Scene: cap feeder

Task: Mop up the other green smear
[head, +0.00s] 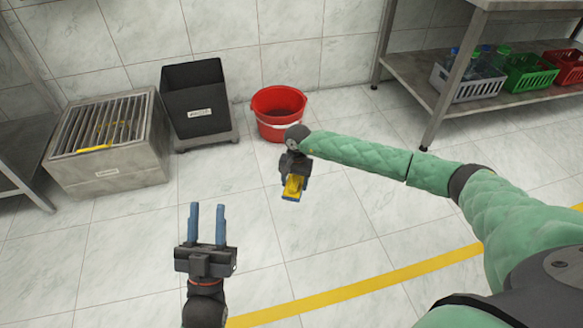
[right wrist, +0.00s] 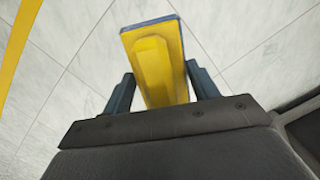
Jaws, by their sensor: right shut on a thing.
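My right gripper (head: 294,178) is shut on a yellow tool (head: 293,187) and holds it over the floor, in front of the red bucket. In the right wrist view the yellow tool (right wrist: 157,65) has a raised grip between the two fingers and a flat yellow plate with a dark blue edge. My left gripper (head: 207,224) is open and empty, with its two blue fingers apart, over the floor at the lower left. I see no green smear on the floor in either view; my right arm hides part of the floor.
A red bucket (head: 278,123) stands by the wall, beside a black bin (head: 196,98). A metal box (head: 140,168) with a slatted top stands left of the bin. A shelf (head: 425,89) at the right holds grey, green and red crates. A yellow line (head: 375,282) crosses the floor.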

